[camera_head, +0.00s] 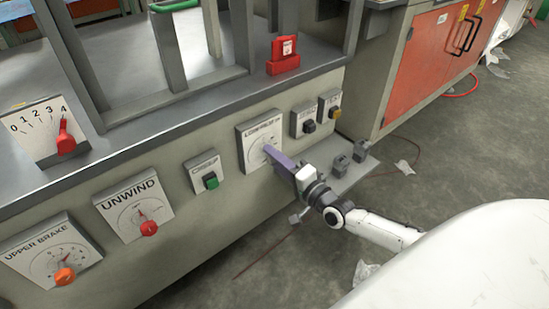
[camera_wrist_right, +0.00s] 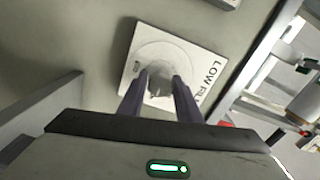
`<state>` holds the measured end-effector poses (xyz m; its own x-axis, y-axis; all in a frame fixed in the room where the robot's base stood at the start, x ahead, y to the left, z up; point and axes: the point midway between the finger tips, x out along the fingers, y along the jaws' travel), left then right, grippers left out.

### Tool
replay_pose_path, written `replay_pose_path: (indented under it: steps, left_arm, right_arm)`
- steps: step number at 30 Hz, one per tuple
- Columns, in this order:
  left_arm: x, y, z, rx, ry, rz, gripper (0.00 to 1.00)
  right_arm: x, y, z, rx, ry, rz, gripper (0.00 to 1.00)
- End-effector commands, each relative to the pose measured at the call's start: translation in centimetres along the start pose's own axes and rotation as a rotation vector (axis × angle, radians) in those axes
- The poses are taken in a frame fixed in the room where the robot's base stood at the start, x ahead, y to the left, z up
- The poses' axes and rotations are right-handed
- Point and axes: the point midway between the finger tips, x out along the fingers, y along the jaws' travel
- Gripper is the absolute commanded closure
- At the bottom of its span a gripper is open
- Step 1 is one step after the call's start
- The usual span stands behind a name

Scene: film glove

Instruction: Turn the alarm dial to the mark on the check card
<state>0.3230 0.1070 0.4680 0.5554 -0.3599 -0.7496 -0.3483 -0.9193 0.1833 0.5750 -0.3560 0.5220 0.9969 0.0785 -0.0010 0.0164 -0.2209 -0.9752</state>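The low-film panel (camera_head: 257,133) is a white plate on the machine's front; its lettering is partly covered. It also shows in the right wrist view (camera_wrist_right: 135,66), where a grey knob (camera_wrist_right: 160,76) sits in its middle. My right gripper (camera_head: 268,150) reaches this plate from the right, its purple fingers at the dial. In the right wrist view its fingertips (camera_wrist_right: 160,78) stand apart, one on each side of the knob. I cannot tell whether they touch it. A white card (camera_head: 35,122) numbered 0 to 4, with a red pointer (camera_head: 66,140) near 4, stands at left; whether it is the check card is unclear.
A green-button box (camera_head: 208,178) sits left of the plate, two small switch boxes (camera_head: 305,119) right of it. UNWIND (camera_head: 130,208) and UPPER BRAKE (camera_head: 50,256) dials are further left. A red block (camera_head: 283,58) stands on the ledge. A low grey shelf (camera_head: 340,178) is below my right gripper.

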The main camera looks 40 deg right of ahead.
Motion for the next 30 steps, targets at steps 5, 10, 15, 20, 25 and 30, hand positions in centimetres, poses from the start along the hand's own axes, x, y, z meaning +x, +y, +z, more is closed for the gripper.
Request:
replay_pose_path:
  steps: [5, 10, 15, 20, 25, 30]
  left_arm:
    - [0.0, 0.1, -0.1, -0.004, 0.004, 0.002, 0.58]
    - [0.0, 0.1, -0.2, -0.006, 0.005, 0.002, 0.58]
    - [-0.4, 0.1, -0.8, -0.007, 0.019, -0.003, 0.58]
    - [-1.1, -0.2, -0.4, -0.036, 0.040, -0.023, 0.58]
    - [-1.7, -0.6, -0.6, -0.050, 0.069, -0.044, 0.58]
    - [-2.0, -0.8, -0.7, -0.058, 0.088, -0.055, 0.58]
  right_arm:
    - [0.0, 0.0, 0.0, -0.001, 0.000, 0.001, 0.52]
    - [0.0, 0.0, 0.0, -0.001, 0.000, 0.000, 0.52]
    - [-1.1, -0.1, 0.0, -0.001, -0.001, 0.003, 0.52]
    - [-4.1, -0.1, 0.0, -0.001, -0.002, 0.006, 0.52]
    - [-7.5, -0.1, 0.0, -0.002, -0.002, 0.005, 0.52]
    - [-9.7, 0.0, 0.0, -0.001, -0.001, 0.003, 0.52]
